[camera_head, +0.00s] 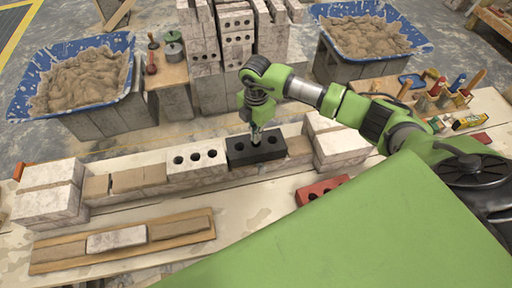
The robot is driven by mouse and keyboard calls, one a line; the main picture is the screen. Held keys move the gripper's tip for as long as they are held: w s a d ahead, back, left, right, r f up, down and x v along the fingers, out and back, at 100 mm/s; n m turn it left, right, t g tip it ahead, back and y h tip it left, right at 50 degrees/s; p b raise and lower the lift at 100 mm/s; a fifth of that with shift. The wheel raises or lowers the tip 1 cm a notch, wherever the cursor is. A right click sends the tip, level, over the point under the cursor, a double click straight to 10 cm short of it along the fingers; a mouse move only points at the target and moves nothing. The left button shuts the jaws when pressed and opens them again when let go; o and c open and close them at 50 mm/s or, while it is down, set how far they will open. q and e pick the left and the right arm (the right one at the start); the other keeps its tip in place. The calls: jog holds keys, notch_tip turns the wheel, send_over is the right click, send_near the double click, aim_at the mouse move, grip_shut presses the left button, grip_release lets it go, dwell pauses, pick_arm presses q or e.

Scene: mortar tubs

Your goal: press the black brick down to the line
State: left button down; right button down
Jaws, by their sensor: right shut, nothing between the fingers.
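The black brick (268,150) lies in the low wall course, with a white three-hole brick (197,163) on its left and a stacked white end block on its right. Whether the tips touch the brick cannot be told for sure. No line shows clearly at this size. My left gripper is not in view.
Stacked end blocks (48,190) stand at the left and more (338,145) at the right. A red brick (321,189) lies in front of the course. Mortar tubs (127,82) and brick stacks stand behind.

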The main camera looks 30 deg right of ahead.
aim_at(257, 146)
jog(key=shift+f+b, duration=0.7)
jog(key=shift+f, duration=0.3)
jog(key=shift+s+a+f, duration=0.15)
jog(key=shift+s+f, duration=0.3)
jog(key=shift+f, duration=0.25)
dwell(2.0)
jog(key=shift+r, duration=0.1)
jog(key=shift+w+r+p, duration=0.15)
jog(key=shift+r+p, duration=0.9)
jog(key=shift+r, duration=0.3)
jog(key=shift+w+r+p, duration=0.1)
jog(key=shift+r+p, duration=0.9)
jog(key=shift+r, duration=0.35)
jog(key=shift+f, duration=0.15)
